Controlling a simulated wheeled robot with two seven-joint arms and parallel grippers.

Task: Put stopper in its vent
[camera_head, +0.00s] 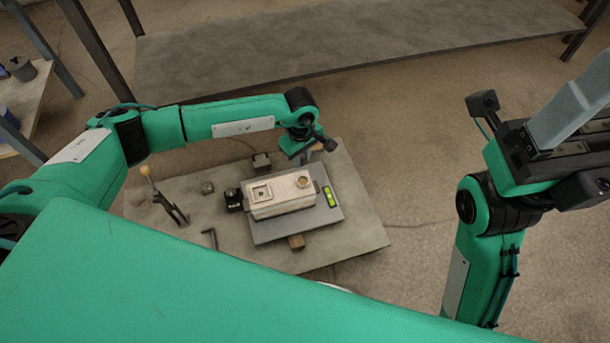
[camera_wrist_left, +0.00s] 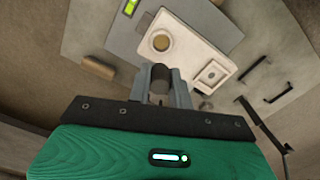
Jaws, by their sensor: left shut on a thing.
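A pale box-shaped mould (camera_head: 280,198) lies on a grey plate (camera_head: 270,232). Its top has a round opening (camera_head: 304,180) at the right end and a square recess (camera_head: 261,192) at the left end. My left gripper (camera_head: 314,153) is low over the back right of the mould. In the left wrist view its fingers (camera_wrist_left: 161,86) are shut on a short dark grey cylinder, which looks like the stopper (camera_wrist_left: 161,71). The round opening (camera_wrist_left: 162,43) shows just beyond the stopper; the height between them is unclear. My right gripper (camera_head: 575,105) is far right, away from the table; its jaw gap is not clear.
A green spirit level (camera_head: 329,197) lies on the plate beside the mould. A ball-handled clamp (camera_head: 168,200), a small block (camera_head: 207,187) and a bent bar (camera_head: 210,238) are on the tabletop (camera_head: 350,235) at left. The tabletop's right side is clear.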

